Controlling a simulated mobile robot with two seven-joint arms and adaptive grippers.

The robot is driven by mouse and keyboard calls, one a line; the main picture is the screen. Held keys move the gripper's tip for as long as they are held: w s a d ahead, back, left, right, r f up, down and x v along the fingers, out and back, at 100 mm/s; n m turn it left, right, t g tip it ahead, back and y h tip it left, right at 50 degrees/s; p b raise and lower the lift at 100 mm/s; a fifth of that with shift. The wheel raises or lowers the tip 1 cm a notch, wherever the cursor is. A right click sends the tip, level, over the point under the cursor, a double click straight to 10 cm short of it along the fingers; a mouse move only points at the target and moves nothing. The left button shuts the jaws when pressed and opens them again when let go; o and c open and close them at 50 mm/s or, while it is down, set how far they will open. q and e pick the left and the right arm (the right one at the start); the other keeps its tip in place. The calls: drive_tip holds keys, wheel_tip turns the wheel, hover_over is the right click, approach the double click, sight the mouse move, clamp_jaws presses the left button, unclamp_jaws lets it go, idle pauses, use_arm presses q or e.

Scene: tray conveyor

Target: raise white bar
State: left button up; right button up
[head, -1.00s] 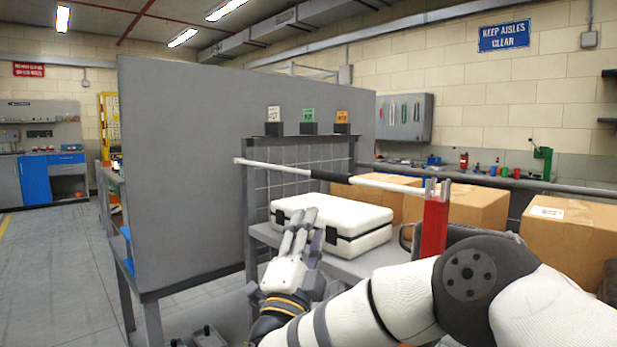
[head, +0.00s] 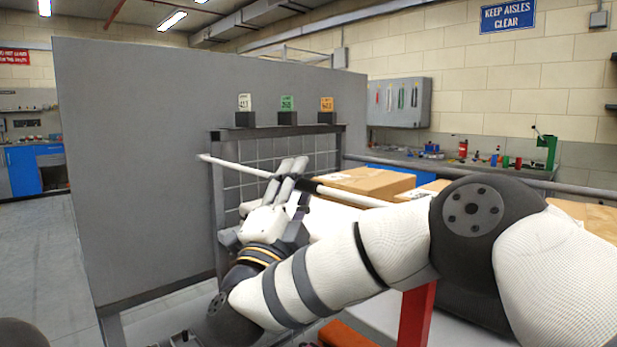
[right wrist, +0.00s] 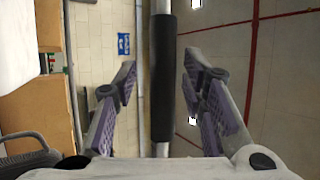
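The white bar (head: 235,167) runs across the head view, from a free end at left towards the right, where my arm hides it. A black sleeve covers its middle; the sleeve (right wrist: 163,80) stands upright in the right wrist view. My right gripper (head: 290,175) is at the bar near the sleeve in the head view. In the right wrist view my right gripper (right wrist: 158,82) is open, with the sleeve between its two fingers and a gap on each side. How deep the bar sits between them is unclear. My left gripper is out of view.
A red post (head: 415,315) stands at right, its top hidden by my arm. A white case (head: 333,218) lies behind my gripper, mostly hidden. Cardboard boxes (head: 368,182) stand behind the bar. A grey panel (head: 140,170) fills the left, beside a mesh rack with tags.

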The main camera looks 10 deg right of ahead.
drive_tip(key=shift+r, duration=0.15)
drive_tip(key=shift+s, duration=0.1)
clamp_jaws()
drive_tip(key=shift+r, duration=0.1)
